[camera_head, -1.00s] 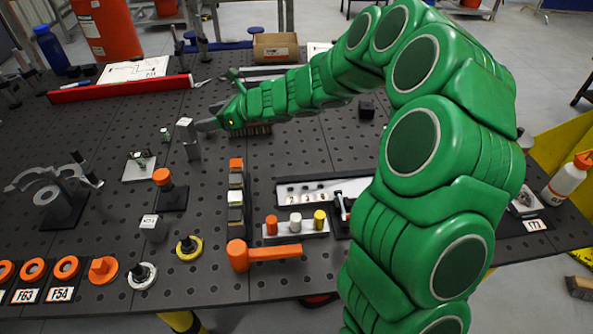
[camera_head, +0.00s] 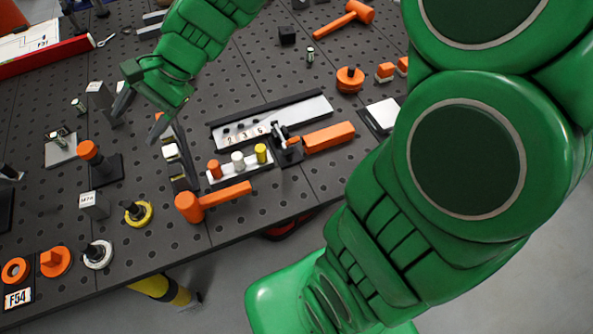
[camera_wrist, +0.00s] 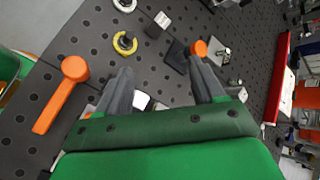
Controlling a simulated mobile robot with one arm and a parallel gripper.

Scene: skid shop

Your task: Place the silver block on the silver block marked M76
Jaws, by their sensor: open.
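A tall silver shape (camera_head: 99,101) stands upright at the left in the head view. It looks like one block on another, but the seam is unclear and any mark on it is too small to read. A shorter silver block (camera_head: 94,206) with a printed label stands nearer the front; it also shows in the wrist view (camera_wrist: 158,22). I cannot read its label surely. My gripper (camera_head: 140,118) is open and empty, just right of the tall shape and above the board; its two fingers also show spread in the wrist view (camera_wrist: 160,82).
An orange-topped post (camera_head: 92,152) and a yellow ring (camera_head: 138,214) stand near the blocks. A row of small blocks (camera_head: 172,152) is under my gripper. An orange hammer (camera_head: 210,199) lies to its front. A white number strip (camera_head: 270,122) is to the right.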

